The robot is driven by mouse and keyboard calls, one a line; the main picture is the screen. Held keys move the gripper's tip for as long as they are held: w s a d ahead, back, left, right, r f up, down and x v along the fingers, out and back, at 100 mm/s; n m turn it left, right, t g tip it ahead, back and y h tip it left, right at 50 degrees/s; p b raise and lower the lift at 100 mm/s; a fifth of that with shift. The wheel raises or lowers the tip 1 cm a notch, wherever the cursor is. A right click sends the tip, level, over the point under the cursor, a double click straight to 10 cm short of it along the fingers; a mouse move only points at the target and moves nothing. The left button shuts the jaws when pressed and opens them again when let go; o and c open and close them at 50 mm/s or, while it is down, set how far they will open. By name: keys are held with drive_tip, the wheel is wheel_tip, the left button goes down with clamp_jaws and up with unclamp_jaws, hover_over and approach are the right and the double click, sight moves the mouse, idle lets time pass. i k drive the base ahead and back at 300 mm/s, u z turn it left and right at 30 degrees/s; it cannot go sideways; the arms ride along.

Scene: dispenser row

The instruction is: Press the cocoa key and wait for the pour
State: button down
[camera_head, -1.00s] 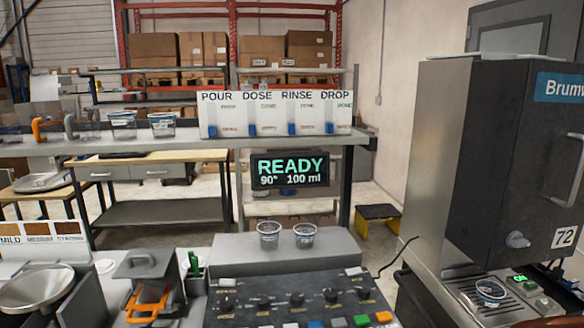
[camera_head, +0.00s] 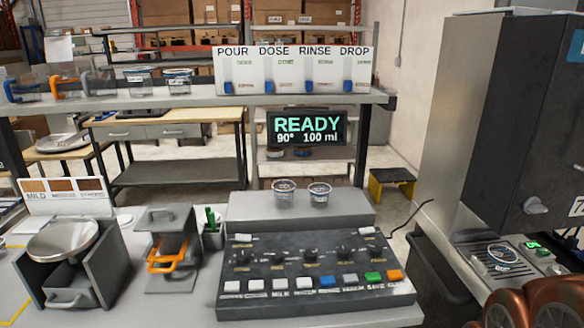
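The dark control panel (camera_head: 300,262) stands on the counter, with knobs above a front row of keys. The row has several pale keys, a blue key (camera_head: 328,281), a green key (camera_head: 373,278) and an orange key (camera_head: 394,276). One label seems to read MILK; most others are too small to read, so I cannot tell which key is cocoa. The display (camera_head: 306,129) shows READY, 90° and 100 ml. Two clear cups (camera_head: 284,193) and (camera_head: 320,194) stand on the grey block behind the panel.
A tall dark machine (camera_head: 490,130) stands at the right. A round metal pan in a grey stand (camera_head: 63,240) and an orange-handled unit (camera_head: 170,262) stand left of the panel. A shelf (camera_head: 190,103) crosses behind. Bare counter lies in front of the stands.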

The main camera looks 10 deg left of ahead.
sight(254, 286)
drive_tip(key=u, duration=0.45)
drive_tip(key=k, duration=0.35)
drive_tip(key=u, duration=2.3)
